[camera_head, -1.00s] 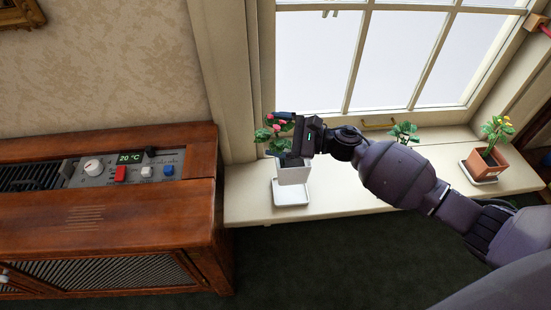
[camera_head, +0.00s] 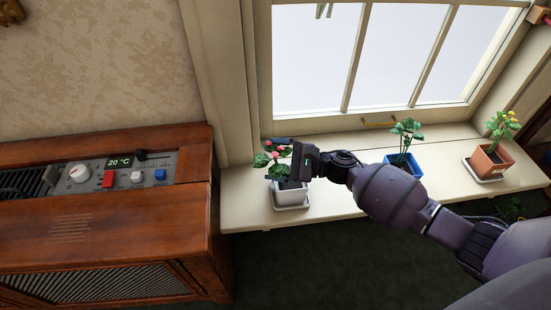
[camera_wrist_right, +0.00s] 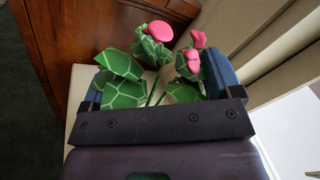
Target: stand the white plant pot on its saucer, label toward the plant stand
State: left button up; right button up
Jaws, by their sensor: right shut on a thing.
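The white plant pot (camera_head: 290,193) with pink flowers and green leaves is at the left end of the window sill. Its base is at the white saucer (camera_head: 293,207), upright as far as I can tell; I cannot tell whether it rests on it or hangs just above. My right gripper (camera_head: 287,163) is shut on the pot from above, with the plant between its fingers. In the right wrist view the flowers (camera_wrist_right: 160,32) show between the fingers, and the gripper body hides the pot. No label is visible. My left gripper is not in view.
A blue pot (camera_head: 410,165) and a terracotta pot (camera_head: 489,163) on its own saucer stand farther right on the sill (camera_head: 340,195). A wooden cabinet (camera_head: 130,225) with a control panel stands close at left. The window (camera_head: 390,60) is behind.

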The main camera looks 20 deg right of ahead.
jog(key=shift+f, duration=0.25)
jog(key=o, duration=1.4)
jog(key=shift+r, duration=0.1)
jog(key=shift+c, duration=0.2)
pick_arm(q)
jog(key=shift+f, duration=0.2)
pick_arm(e)
jog(key=shift+r, duration=0.2)
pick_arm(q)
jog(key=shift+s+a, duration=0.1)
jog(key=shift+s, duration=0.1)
pick_arm(e)
jog(key=v, duration=1.2)
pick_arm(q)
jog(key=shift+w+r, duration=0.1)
